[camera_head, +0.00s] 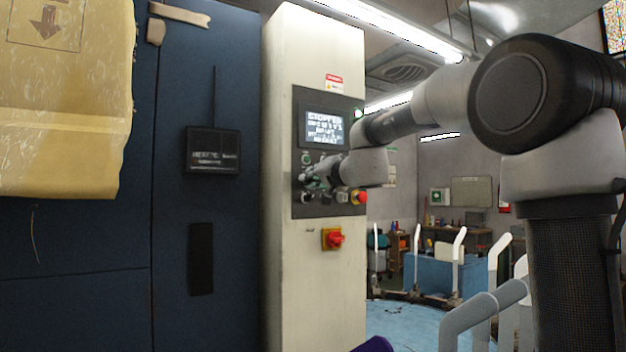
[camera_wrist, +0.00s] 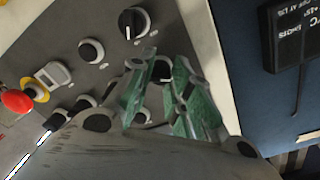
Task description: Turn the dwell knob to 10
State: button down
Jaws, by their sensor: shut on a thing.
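The control panel (camera_head: 299,127) is on a tall cream cabinet, with a lit screen (camera_head: 325,128) above the controls. My gripper (camera_head: 308,178) is at the left part of the lower panel. In the wrist view its green-padded fingers (camera_wrist: 162,88) are closed around a dark knob (camera_wrist: 161,70), mostly hidden between them. I cannot read its label or setting, so I take it to be the dwell knob only by my grip. Another black knob with a white pointer line (camera_wrist: 133,22) is beside it, apart from the fingers.
A red emergency stop (camera_wrist: 16,100) is on the panel, also seen in the head view (camera_head: 360,197). A round button (camera_wrist: 91,52) and a rectangular switch (camera_wrist: 52,75) are nearby. A red-and-yellow switch (camera_head: 333,238) is below. A dark blue cabinet (camera_head: 205,80) stands left.

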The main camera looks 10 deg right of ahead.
jog(key=c, duration=1.3)
grip_release()
jog(key=v, duration=1.2)
